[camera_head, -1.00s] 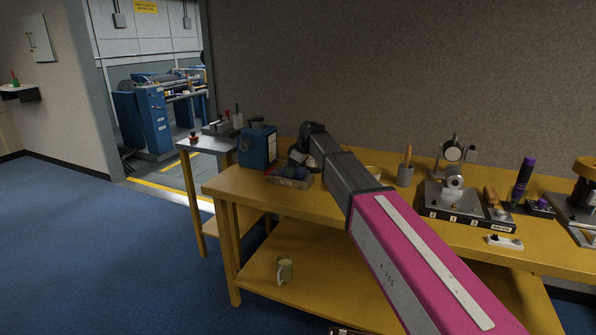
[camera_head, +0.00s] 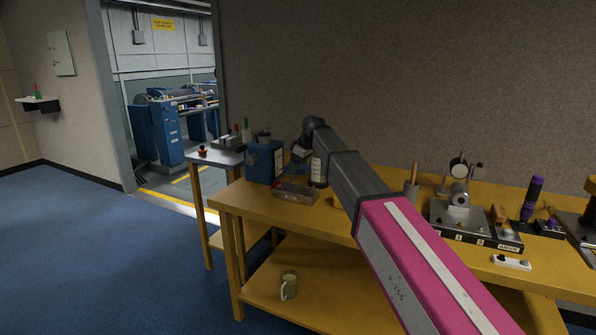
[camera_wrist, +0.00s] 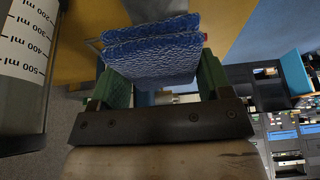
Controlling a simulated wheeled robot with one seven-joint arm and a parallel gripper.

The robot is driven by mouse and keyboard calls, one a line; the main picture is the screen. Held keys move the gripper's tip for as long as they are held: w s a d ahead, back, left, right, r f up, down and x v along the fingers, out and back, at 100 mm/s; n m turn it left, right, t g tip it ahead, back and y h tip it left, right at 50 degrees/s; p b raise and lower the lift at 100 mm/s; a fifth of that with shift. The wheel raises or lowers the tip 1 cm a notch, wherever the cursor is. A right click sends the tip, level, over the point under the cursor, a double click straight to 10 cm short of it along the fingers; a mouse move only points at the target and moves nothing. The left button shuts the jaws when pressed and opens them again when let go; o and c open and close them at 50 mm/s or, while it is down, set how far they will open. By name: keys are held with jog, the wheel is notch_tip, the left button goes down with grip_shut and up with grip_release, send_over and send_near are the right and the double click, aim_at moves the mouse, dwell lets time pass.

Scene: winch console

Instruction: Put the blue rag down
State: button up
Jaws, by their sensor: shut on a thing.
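The blue rag (camera_wrist: 152,50) is folded and hangs between the green fingers of my gripper (camera_wrist: 160,78) in the wrist view. My gripper is shut on it. In the head view my gripper (camera_head: 299,153) is above the yellow workbench (camera_head: 250,200), behind the shallow metal tray (camera_head: 294,194) and to the right of the blue box (camera_head: 263,161). The rag is small and partly hidden there.
A labelled container (camera_head: 319,170) stands close to my gripper, and its millilitre scale (camera_wrist: 25,50) shows in the wrist view. A wooden-handled tool in a grey cup (camera_head: 411,188) and a metal fixture (camera_head: 460,222) stand to the right. A mug (camera_head: 289,285) is on the lower shelf.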

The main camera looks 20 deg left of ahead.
dwell(0.5)
jog(key=s+a, duration=0.2)
jog(key=s, duration=2)
send_over(291, 212)
jog(key=f, duration=0.7)
jog(key=shift+s+d+f, duration=0.1)
jog(key=shift+d+f, duration=0.25)
jog(key=shift+f, duration=2.05)
jog(key=shift+d+f, duration=0.1)
jog(key=shift+f, duration=0.15)
jog(key=o, duration=0.8)
jog(key=shift+s+f, duration=0.1)
